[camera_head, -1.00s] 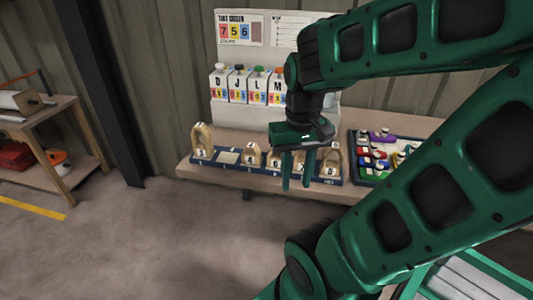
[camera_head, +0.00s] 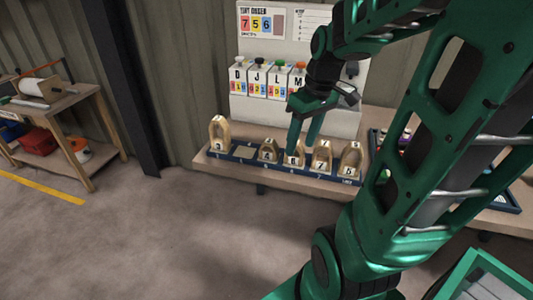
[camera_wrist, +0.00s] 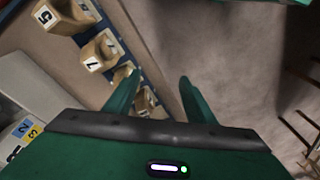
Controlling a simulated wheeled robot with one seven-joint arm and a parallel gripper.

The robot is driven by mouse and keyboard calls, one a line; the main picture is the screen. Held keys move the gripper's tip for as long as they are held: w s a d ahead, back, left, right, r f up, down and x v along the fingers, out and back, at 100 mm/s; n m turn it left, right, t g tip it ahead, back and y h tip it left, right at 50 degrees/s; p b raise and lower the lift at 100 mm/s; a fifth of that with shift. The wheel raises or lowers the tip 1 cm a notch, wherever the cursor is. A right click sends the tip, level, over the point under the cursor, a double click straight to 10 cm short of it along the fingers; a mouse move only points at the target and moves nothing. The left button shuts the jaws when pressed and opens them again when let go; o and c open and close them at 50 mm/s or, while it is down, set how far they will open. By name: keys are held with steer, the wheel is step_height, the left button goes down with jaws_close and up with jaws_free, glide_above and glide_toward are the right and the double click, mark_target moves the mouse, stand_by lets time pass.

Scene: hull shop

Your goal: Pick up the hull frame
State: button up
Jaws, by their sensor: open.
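Several wooden U-shaped hull frames with number labels stand in a row on a blue rack (camera_head: 232,158) on the bench. The leftmost frame (camera_head: 219,133) is separated by an empty slot from the rest. Others are a frame (camera_head: 268,152), the frame labelled 7 (camera_head: 322,158) and the rightmost frame (camera_head: 351,160). The wrist view shows frames labelled 5 (camera_wrist: 60,15) and 7 (camera_wrist: 98,55). My gripper (camera_head: 303,145) is open, fingers pointing down at the frame (camera_head: 292,160) left of 7, partly hidden. In the wrist view my gripper (camera_wrist: 160,78) has no frame clearly between its fingertips.
An order board (camera_head: 262,22) showing 7, 5, 6 stands behind, above lettered boxes (camera_head: 262,82). A tray of coloured parts (camera_head: 378,150) is at right, partly hidden by my arm. A side bench (camera_head: 70,100) stands left. The floor (camera_head: 200,235) in front is clear.

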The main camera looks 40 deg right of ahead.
mark_target(270, 141)
steer(key=w+f+n, duration=0.1)
steer(key=w+n, duration=0.1)
steer(key=w, duration=0.2)
steer(key=w+d+f+n+t+y, duration=0.1)
steer(key=w+f+n, duration=0.1)
steer(key=w, duration=0.3)
steer(key=w+f+n+y, duration=0.1)
steer(key=w+f+n, duration=0.1)
steer(key=w+n, duration=0.1)
steer(key=shift+w+d+t, duration=0.2)
steer(key=shift+w, duration=0.25)
steer(key=shift+w+d+t, duration=0.15)
steer(key=shift+w+t, duration=0.05)
steer(key=shift+w, duration=0.25)
steer(key=shift+d+x, duration=0.15)
steer(key=shift+x, duration=1.35)
steer(key=shift+d+x, duration=0.1)
steer(key=shift+x, duration=1.35)
steer(key=c, duration=1.2)
